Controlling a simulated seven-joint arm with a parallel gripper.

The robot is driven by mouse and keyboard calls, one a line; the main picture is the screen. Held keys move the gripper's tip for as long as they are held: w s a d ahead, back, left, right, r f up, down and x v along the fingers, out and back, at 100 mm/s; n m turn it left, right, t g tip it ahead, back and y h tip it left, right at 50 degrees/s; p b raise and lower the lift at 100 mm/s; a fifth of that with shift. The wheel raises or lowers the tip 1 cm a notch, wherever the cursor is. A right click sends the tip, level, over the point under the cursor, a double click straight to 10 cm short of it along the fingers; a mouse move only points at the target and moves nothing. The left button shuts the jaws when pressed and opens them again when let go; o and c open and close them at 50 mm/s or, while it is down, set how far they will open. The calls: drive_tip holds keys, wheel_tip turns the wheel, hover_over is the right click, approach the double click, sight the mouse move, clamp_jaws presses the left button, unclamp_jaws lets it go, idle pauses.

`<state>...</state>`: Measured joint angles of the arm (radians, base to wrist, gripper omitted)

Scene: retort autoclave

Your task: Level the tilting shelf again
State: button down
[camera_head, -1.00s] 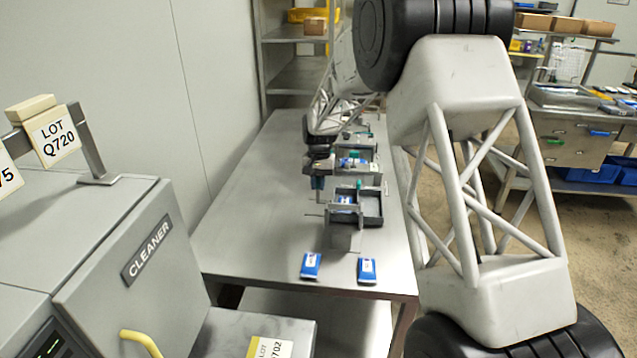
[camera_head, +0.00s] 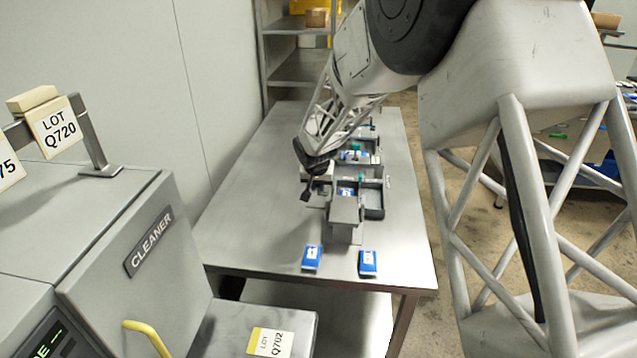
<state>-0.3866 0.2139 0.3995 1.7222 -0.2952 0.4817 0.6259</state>
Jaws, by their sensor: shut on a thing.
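A small grey device stands on the metal table, and its flat grey plate (camera_head: 345,209), which looks like the tilting shelf, faces up at its near end. Its exact slope is hard to judge at this size. My gripper (camera_head: 309,191) is at the left side of the device, beside the plate's far left edge, with its fingers pointing down. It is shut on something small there. The grip point is too small and partly hidden, but it appears to be on the shelf's side. A blue packet (camera_head: 346,191) shows in the compartment behind the plate.
Two blue-and-white packets (camera_head: 312,257) (camera_head: 368,263) lie near the table's front edge. A grey open tray (camera_head: 373,200) is right of the device, with similar trays behind. The cleaner cabinet (camera_head: 130,250) stands at left. The table's left side (camera_head: 245,215) is clear.

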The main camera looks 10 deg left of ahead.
drive_tip(key=shift+s, duration=0.15)
idle(0.4)
drive_tip(key=c, duration=1.1)
unclamp_jaws()
drive_tip(key=shift+v, duration=3.8)
drive_tip(key=shift+s, duration=0.2)
